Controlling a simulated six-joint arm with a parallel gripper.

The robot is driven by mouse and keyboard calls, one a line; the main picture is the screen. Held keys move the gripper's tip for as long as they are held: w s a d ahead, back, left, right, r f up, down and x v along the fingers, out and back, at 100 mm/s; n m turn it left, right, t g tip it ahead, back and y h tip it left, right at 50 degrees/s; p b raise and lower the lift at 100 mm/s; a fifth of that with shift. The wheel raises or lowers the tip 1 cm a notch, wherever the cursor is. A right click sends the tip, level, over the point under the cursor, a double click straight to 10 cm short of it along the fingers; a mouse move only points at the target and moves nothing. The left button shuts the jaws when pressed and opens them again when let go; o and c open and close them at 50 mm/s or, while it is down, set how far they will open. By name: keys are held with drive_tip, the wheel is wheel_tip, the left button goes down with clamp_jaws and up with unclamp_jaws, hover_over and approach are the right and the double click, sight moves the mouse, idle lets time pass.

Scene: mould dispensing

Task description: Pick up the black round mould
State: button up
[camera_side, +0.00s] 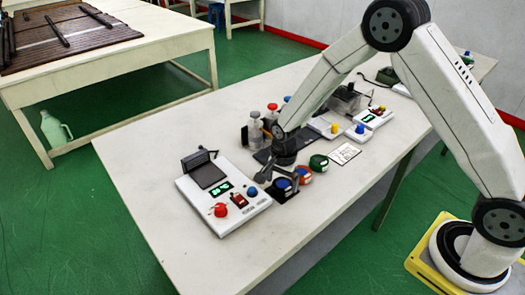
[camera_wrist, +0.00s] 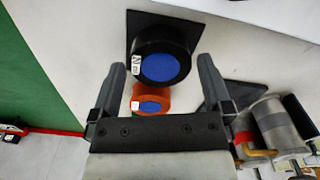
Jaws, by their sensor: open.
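The black round mould (camera_wrist: 142,45) has a blue round centre and a white label on its side. It sits on a black square mat (camera_wrist: 136,18) in the wrist view. In the side view the mould (camera_side: 284,186) is partly hidden by my gripper (camera_side: 277,173). In the wrist view my gripper (camera_wrist: 162,65) is open and empty, with one finger to each side of the mould's lower part. There are visible gaps between the fingers and the mould, and I cannot tell the exact height between them.
A red-orange mould (camera_side: 304,174) stands close beside the black one, and a green mould (camera_side: 319,162) beyond it. A control box (camera_side: 225,192) with buttons stands to the left. Bottles (camera_side: 255,127) stand behind. The table front is clear.

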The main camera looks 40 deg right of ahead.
drive_tip(key=shift+f, duration=1)
drive_tip(key=c, duration=1.1)
drive_tip(key=shift+r, duration=0.2)
